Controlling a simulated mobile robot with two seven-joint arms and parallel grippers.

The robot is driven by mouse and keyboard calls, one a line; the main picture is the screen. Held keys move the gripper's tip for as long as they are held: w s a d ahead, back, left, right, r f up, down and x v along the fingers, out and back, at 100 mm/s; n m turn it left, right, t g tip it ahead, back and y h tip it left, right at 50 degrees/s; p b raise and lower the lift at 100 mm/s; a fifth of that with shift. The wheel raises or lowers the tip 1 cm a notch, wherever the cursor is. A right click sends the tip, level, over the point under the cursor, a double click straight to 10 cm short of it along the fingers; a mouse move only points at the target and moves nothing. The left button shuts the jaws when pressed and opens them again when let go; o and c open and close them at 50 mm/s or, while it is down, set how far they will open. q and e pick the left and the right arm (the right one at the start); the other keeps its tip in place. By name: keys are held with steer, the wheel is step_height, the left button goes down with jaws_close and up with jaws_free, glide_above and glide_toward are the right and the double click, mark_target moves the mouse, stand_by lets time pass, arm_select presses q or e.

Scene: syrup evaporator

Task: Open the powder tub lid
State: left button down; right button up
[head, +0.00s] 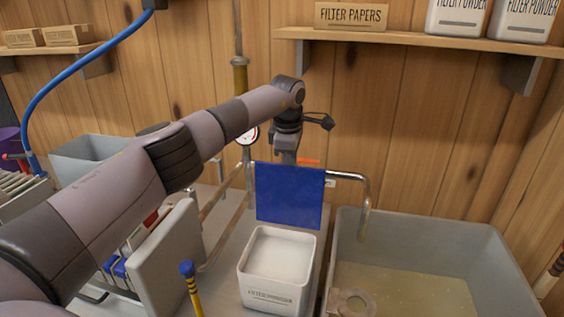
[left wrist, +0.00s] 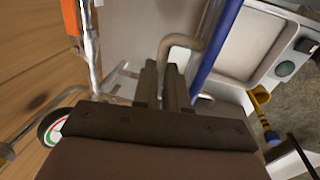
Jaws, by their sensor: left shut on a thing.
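The white powder tub (head: 276,264) stands on the bench, its top uncovered and white powder showing inside. The blue lid (head: 289,196) is upright above the tub's back edge. In the left wrist view the lid (left wrist: 218,40) shows nearly edge-on, as a blue strip beside the fingers. My left gripper (head: 287,157) comes down behind the lid's top edge, and the lid hides its fingertips in the head view. The gripper also shows in the left wrist view (left wrist: 164,84), with its fingers close together at the lid. My right gripper is not in view.
A grey sink basin (head: 445,235) with a bent metal tap (head: 366,190) is to the right of the tub. A yellow tool with a blue top (head: 190,285) stands in front-left. A shelf (head: 430,40) with filter papers (head: 350,16) and powder tubs hangs above.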

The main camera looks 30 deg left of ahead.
arm_select(q)
steer(key=shift+w+d+f, duration=0.1)
steer(key=shift+w+f, duration=0.05)
steer(key=shift+f, duration=0.3)
steer(key=c, duration=1.2)
jaws_free()
steer(key=shift+w, duration=0.15)
steer(key=shift+o, duration=0.2)
steer(key=shift+r, duration=0.2)
steer(key=b+v, duration=0.1)
steer(key=v, duration=0.6)
